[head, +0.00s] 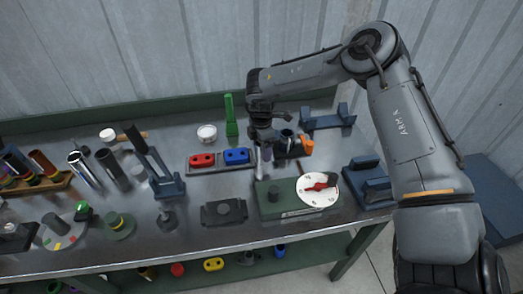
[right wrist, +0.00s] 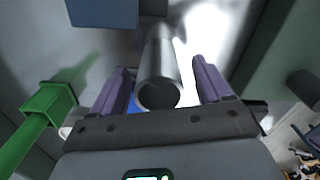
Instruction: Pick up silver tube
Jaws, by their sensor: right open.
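My right gripper (head: 265,152) hangs over the bench behind the green timer box, pointing down. In the right wrist view its two purple-grey fingers (right wrist: 165,88) are apart. A grey metallic tube (right wrist: 160,75) with a round open end shows between the fingers, with a gap on each side. In the head view the gripper partly hides this spot, so the tube is hard to make out there. Another shiny silver tube (head: 83,170) leans on the left part of the bench, beside a dark tube. My left gripper is not in view.
A green post (head: 231,116) stands behind the gripper; it also shows in the right wrist view (right wrist: 38,122). A tray with red and blue blocks (head: 221,169) lies to the left. The green box with a white dial (head: 318,190) is in front. Blue cradles (head: 328,120) stand at right.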

